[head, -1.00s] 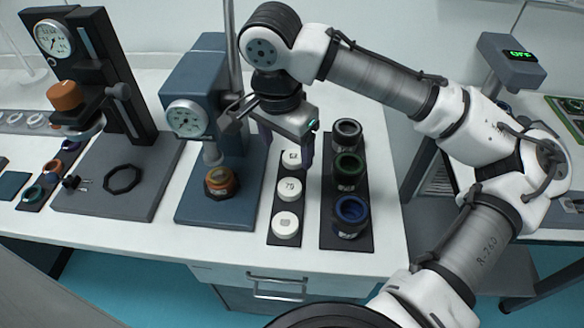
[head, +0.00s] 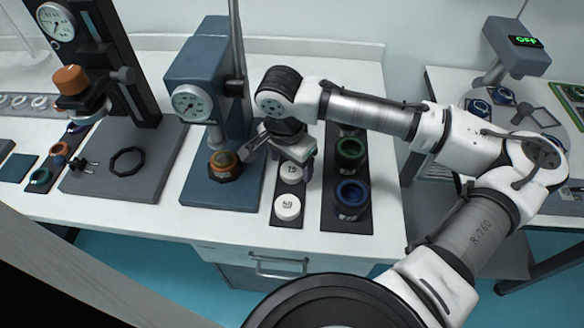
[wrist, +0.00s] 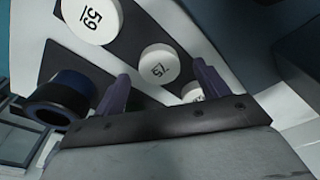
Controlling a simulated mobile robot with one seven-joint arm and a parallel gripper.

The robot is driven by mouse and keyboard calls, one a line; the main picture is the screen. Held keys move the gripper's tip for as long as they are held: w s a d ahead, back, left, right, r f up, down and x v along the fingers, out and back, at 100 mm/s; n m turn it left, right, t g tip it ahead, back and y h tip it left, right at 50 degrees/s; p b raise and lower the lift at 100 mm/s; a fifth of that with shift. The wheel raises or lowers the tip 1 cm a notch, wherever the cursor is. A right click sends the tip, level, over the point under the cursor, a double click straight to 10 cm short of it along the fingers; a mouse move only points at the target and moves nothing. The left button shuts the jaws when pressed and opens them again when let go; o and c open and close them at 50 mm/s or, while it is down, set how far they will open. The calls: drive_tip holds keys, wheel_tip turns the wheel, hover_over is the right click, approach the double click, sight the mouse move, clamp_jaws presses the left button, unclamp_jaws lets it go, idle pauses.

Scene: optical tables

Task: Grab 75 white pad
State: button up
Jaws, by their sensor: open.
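The white pad marked 75 (head: 291,173) is a round disc on a dark strip, in the middle of the row. It also shows in the wrist view (wrist: 159,64), between and beyond my two purple fingers. My gripper (head: 293,163) is open and empty, over this pad, with a finger to either side in the picture. Whether the fingers touch it I cannot tell. A second white pad, marked 59 (head: 287,207), lies nearer the front edge and shows in the wrist view (wrist: 92,20). A third white pad (wrist: 193,92) is partly hidden by my right finger.
A dark strip with blue (head: 351,195) and green (head: 350,153) ringed cylinders stands close to the right. A blue gauge stand (head: 201,97) with an orange-topped part (head: 223,165) stands close to the left. The white table front (head: 240,234) is clear.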

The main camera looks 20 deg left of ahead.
drive_tip(key=shift+w+d+f, duration=0.1)
drive_tip(key=shift+f, duration=0.8)
drive_tip(key=shift+c, duration=0.4)
drive_tip(key=c, duration=1)
drive_tip(key=shift+r, duration=0.1)
